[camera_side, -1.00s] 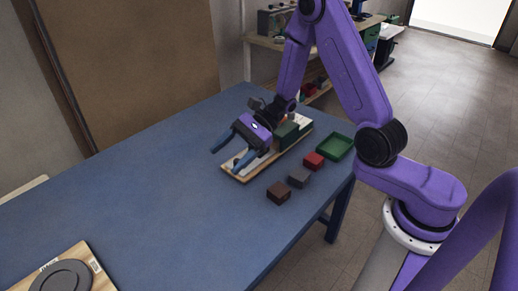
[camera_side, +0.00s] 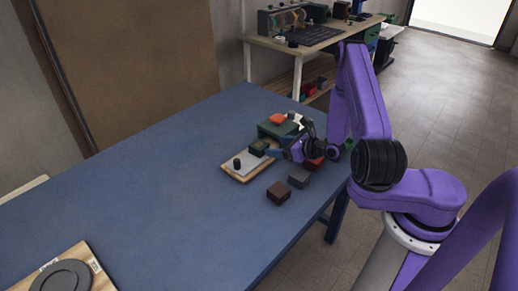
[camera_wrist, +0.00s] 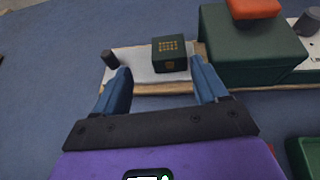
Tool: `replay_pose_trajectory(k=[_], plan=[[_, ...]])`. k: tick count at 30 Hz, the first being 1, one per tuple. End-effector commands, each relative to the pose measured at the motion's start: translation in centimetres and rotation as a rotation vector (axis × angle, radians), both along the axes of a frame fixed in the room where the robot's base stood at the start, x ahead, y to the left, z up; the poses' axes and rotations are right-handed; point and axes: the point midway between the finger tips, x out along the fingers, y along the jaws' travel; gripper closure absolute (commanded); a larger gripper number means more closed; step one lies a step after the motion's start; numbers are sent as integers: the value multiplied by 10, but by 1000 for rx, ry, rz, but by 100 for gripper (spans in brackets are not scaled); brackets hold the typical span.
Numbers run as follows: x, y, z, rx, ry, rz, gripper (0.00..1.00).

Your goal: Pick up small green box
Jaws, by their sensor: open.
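In the side view the small green box (camera_side: 258,147) is on the board, left of the larger green box. My gripper (camera_wrist: 161,76) is open and empty, its blue fingers pointing at the small box. In the wrist view the box lies just beyond the fingertips, nearer the right finger. In the side view my gripper (camera_side: 271,148) is low beside the board; its arm hides part of the board's right end.
A larger green box (camera_wrist: 240,55) with an orange-red block (camera_wrist: 253,8) on top stands close right of the small box. A dark cylinder (camera_wrist: 109,59) stands left. Red (camera_side: 314,163), grey (camera_side: 299,180) and brown (camera_side: 279,193) blocks sit nearby. The table's left side is mostly clear.

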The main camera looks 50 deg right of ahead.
Motion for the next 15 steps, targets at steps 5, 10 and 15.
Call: replay_pose_trajectory(k=[5, 10, 15], plan=[[-4, -8, -7, 4, 8, -49, 28], [9, -8, -13, 4, 8, -47, 28], [26, -6, -20, 3, 7, -47, 28]])
